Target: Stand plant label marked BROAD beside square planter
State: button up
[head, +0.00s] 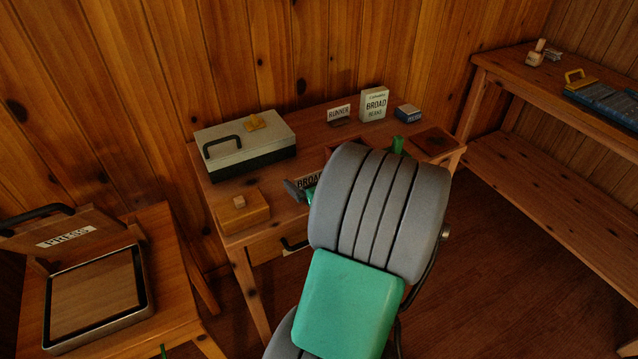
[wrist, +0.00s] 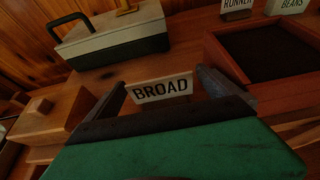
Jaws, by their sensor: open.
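The white plant label marked BROAD (wrist: 161,89) shows between the two fingers of my gripper (wrist: 160,92) in the wrist view, with a gap to at least the right finger. Its lower part is hidden by my gripper. In the head view the BROAD label (head: 308,181) is partly hidden behind my arm, near the table's front. My gripper is open. A reddish wooden planter with dark soil (wrist: 240,83) lies right of the label in the wrist view. In the head view my arm hides most of this planter (head: 333,145).
A RUNNER label (head: 339,113), a BROAD BEANS packet (head: 374,104) and a blue box (head: 408,113) stand at the back. A grey-green toolbox (head: 245,146) and a small wooden box (head: 243,212) are at left. A dark red square tray (head: 453,145) lies at right.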

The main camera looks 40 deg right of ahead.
jog(key=v, duration=0.9)
jog(key=shift+p, duration=0.4)
